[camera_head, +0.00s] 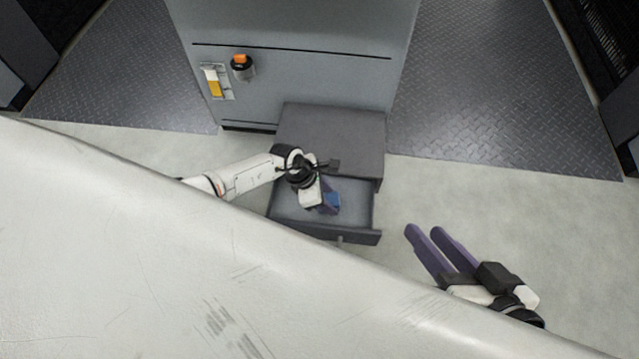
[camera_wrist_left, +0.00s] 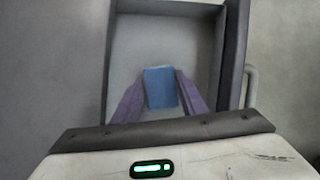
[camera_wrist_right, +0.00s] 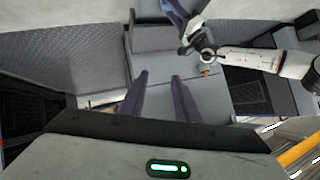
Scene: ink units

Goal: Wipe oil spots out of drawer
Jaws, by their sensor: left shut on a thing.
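The drawer (camera_head: 290,204) stands open at the front of a dark grey cabinet (camera_head: 335,130). In the left wrist view the drawer floor (camera_wrist_left: 165,42) is pale grey, and I see no clear oil spots on it. My left gripper (camera_head: 328,204) reaches down into the drawer. Its purple fingers (camera_wrist_left: 157,97) are shut on a blue cloth (camera_wrist_left: 160,86), which also shows in the head view (camera_head: 333,199). I cannot tell whether the cloth touches the drawer floor. My right gripper (camera_head: 423,232) is empty, with its fingers apart, to the right of the drawer.
A large grey machine (camera_head: 300,75) stands behind the cabinet, with an orange-topped knob (camera_head: 242,66) and a yellow-and-white switch (camera_head: 213,82) on its front. The drawer handle (camera_wrist_left: 251,86) sticks out at the front. The floor right of the drawer is clear.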

